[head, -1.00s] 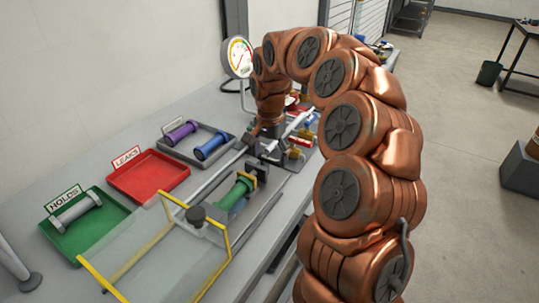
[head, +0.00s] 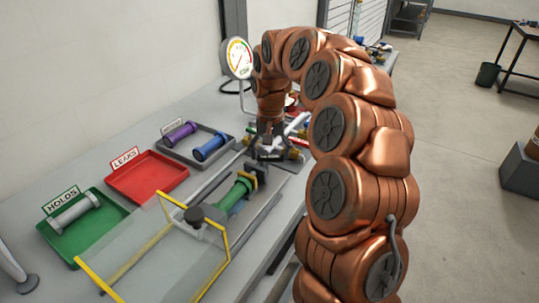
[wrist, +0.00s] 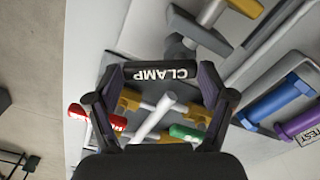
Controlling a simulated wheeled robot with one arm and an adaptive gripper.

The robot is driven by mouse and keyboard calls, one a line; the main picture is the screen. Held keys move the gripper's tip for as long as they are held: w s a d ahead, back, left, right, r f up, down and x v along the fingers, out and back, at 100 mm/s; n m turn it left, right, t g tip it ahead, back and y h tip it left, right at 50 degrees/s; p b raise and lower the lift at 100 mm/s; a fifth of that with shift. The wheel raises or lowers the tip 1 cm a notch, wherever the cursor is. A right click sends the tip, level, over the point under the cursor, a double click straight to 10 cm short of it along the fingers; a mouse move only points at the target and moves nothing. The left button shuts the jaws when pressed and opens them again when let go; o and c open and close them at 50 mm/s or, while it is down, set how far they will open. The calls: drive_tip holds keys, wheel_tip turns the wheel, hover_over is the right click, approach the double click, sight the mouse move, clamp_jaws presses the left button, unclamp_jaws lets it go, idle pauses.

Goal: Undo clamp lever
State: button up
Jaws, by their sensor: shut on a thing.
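The clamp lever is a black bar marked CLAMP (wrist: 160,72), seen across the top of the wrist view. My gripper (wrist: 158,78) is shut on it, with one dark finger at each end of the bar. In the head view my gripper (head: 270,142) points down at the far end of the skid, and the lever is mostly hidden there by the fingers. A green cylinder (head: 236,193) lies in the fixture nearer to me.
A clear guard with a yellow frame (head: 215,222) stands in front. Left are a green HOLDS tray (head: 105,232) with a grey cylinder, a red LEAKS tray (head: 148,180), and a grey tray (head: 222,158) with purple and blue cylinders. A gauge (head: 238,58) stands behind. Red and green handles (wrist: 185,132) lie below the gripper.

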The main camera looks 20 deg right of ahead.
drive_tip(key=n, duration=0.3)
drive_tip(key=w+n, duration=0.1)
drive_tip(key=n, duration=0.2)
drive_tip(key=shift+w+d+f+p, duration=0.1)
drive_tip(key=shift+d+p, duration=0.05)
drive_tip(key=shift+p, duration=0.15)
drive_tip(key=n, duration=0.3)
drive_tip(key=w+n+p, duration=0.1)
drive_tip(key=n, duration=0.2)
drive_tip(key=shift+a, duration=0.2)
drive_tip(key=o, duration=1)
drive_tip(key=shift+o, duration=0.2)
drive_tip(key=shift+w, duration=0.1)
wheel_tip(320, 180, up, 12)
idle(0.4)
